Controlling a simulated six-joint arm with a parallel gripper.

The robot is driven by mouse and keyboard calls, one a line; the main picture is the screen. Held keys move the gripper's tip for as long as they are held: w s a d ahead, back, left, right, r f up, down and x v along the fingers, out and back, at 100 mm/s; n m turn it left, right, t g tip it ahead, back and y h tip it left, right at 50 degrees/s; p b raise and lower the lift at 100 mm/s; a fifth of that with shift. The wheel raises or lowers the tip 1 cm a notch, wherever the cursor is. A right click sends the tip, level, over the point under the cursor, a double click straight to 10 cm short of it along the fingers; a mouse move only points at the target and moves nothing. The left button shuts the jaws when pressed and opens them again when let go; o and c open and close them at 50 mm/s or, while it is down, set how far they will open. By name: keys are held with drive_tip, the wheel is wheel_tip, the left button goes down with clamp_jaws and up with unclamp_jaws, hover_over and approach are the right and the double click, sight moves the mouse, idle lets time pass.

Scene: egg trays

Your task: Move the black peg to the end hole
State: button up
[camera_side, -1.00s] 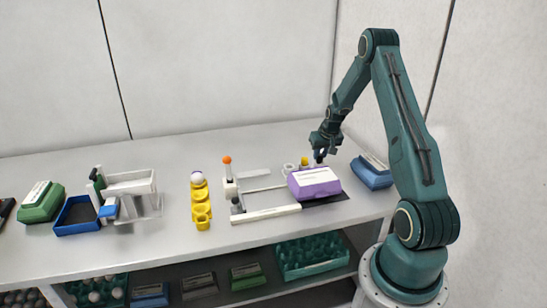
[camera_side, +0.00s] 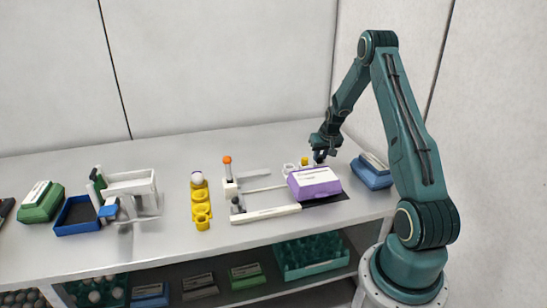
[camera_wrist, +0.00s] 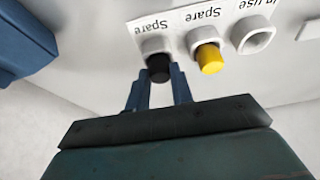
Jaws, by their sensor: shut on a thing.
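A black peg (camera_wrist: 159,68) stands at the mouth of a white socket labelled "Spare" in the wrist view. How deep it sits is hard to tell. My gripper (camera_wrist: 160,82) has a fingertip on each side of it and is shut on it. A yellow peg (camera_wrist: 209,58) stands in the middle socket, also labelled "Spare". The end socket, labelled "In use" (camera_wrist: 254,36), is empty. In the side view my gripper (camera_side: 318,159) is low at the back right, beside the yellow peg (camera_side: 304,161). The black peg is too small to make out there.
A purple egg carton (camera_side: 314,181) stands just in front of my gripper in the side view. A blue carton (camera_side: 371,171) is to its right. A white frame with an orange-topped post (camera_side: 227,160) and a yellow egg holder (camera_side: 200,205) are farther left. The table behind is clear.

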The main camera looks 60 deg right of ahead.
drive_tip(key=o, duration=1)
drive_tip(key=shift+r, duration=0.15)
drive_tip(key=shift+v, duration=6.8)
